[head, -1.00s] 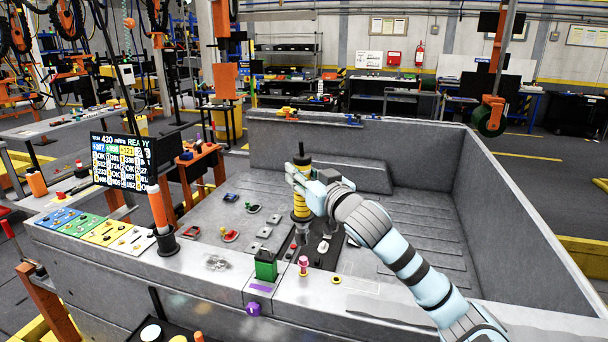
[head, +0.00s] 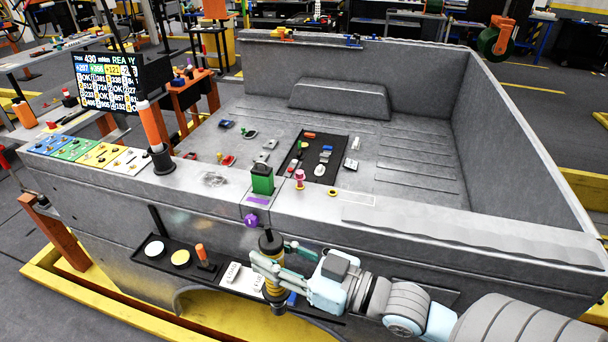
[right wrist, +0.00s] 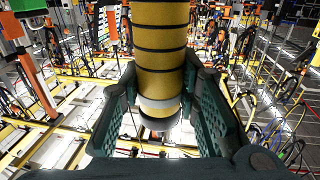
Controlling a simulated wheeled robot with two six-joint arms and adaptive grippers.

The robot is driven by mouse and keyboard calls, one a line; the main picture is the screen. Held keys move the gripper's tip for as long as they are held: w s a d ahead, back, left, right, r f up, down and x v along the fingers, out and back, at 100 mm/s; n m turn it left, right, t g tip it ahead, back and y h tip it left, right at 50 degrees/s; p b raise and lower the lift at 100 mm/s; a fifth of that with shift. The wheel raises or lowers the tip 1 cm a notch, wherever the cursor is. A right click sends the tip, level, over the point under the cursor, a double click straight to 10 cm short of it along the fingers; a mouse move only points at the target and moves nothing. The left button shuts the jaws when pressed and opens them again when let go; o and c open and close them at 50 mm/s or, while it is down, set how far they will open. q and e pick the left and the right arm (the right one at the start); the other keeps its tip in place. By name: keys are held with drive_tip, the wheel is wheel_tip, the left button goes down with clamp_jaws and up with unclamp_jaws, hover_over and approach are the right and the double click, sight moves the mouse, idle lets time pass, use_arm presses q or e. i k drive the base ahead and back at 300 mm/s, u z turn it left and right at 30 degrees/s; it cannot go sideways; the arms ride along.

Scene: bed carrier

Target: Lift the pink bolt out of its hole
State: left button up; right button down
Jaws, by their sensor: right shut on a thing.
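The pink bolt (head: 299,179) stands upright on the top ledge of the grey bed's near wall (head: 400,225), right of a green block (head: 262,182). My right gripper (head: 272,272) is shut on a yellow-and-black cylinder (head: 273,292), held roughly upright in front of the near wall, below and left of the bolt in the picture. The cylinder (right wrist: 160,60) also shows between the dark green fingers in the right wrist view. Nothing of mine touches the bolt. Its hole is hidden under it. My left gripper is not in view.
A yellow ring (head: 331,192) lies on the ledge right of the bolt. A black shelf (head: 170,262) with small items runs along the wall's front. A black mat (head: 318,150) with small parts lies inside the bed.

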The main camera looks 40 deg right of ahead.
sight(299, 176)
drive_tip(key=z, duration=4.25)
drive_tip(key=k, duration=1.05)
drive_tip(key=u, duration=1.25)
